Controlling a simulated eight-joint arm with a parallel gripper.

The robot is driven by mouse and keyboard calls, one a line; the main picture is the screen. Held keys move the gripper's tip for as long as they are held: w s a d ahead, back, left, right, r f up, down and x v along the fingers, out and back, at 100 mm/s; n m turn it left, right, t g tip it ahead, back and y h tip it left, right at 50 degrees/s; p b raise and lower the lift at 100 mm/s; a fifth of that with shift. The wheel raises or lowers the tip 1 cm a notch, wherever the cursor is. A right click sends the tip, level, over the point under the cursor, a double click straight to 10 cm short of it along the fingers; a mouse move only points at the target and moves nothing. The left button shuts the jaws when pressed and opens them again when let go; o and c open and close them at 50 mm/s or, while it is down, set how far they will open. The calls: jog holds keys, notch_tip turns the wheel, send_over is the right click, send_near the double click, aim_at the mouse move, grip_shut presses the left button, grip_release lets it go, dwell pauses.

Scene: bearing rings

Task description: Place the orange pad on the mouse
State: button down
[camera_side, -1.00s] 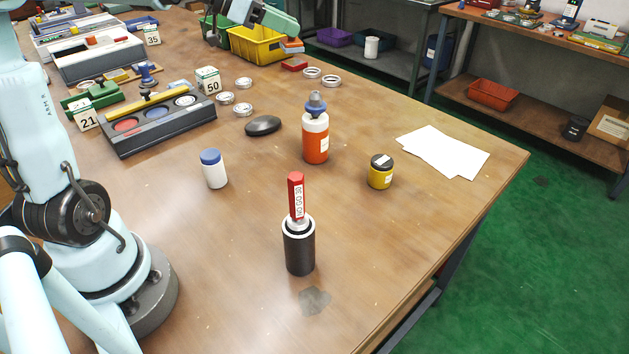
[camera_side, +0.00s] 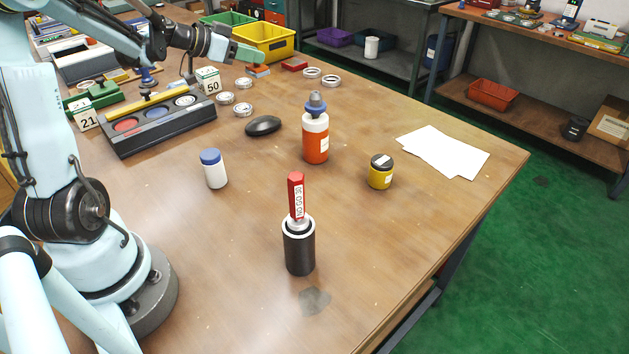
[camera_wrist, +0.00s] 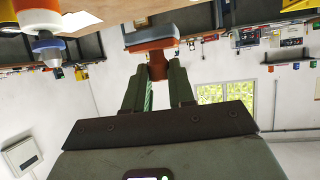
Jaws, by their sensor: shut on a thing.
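The mouse (camera_side: 263,126) is a smooth black oval lying on the wooden table, left of the orange bottle in the side view. My gripper (camera_side: 256,59) is beyond the mouse, above the table, with green fingers. The fingers are shut on the orange pad (camera_side: 260,73), which has a blue-grey layer and hangs clear of the mouse. In the wrist view my gripper (camera_wrist: 158,72) closes on a reddish-brown part of the orange pad (camera_wrist: 155,45), with the blue-grey slab against it. The mouse is not clearly visible there.
The orange bottle with blue cap (camera_side: 315,138) stands right of the mouse. A white bottle (camera_side: 214,170), yellow jar (camera_side: 380,172) and black cylinder with red gauge (camera_side: 299,245) stand nearer. A yellow bin (camera_side: 265,42) is behind.

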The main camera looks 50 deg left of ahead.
send_over(258, 120)
notch_tip(258, 120, down, 12)
jog(key=shift+s+f, duration=0.1)
dwell(0.6)
jog(key=c, duration=1)
grip_release()
jog(key=shift+o, duration=0.2)
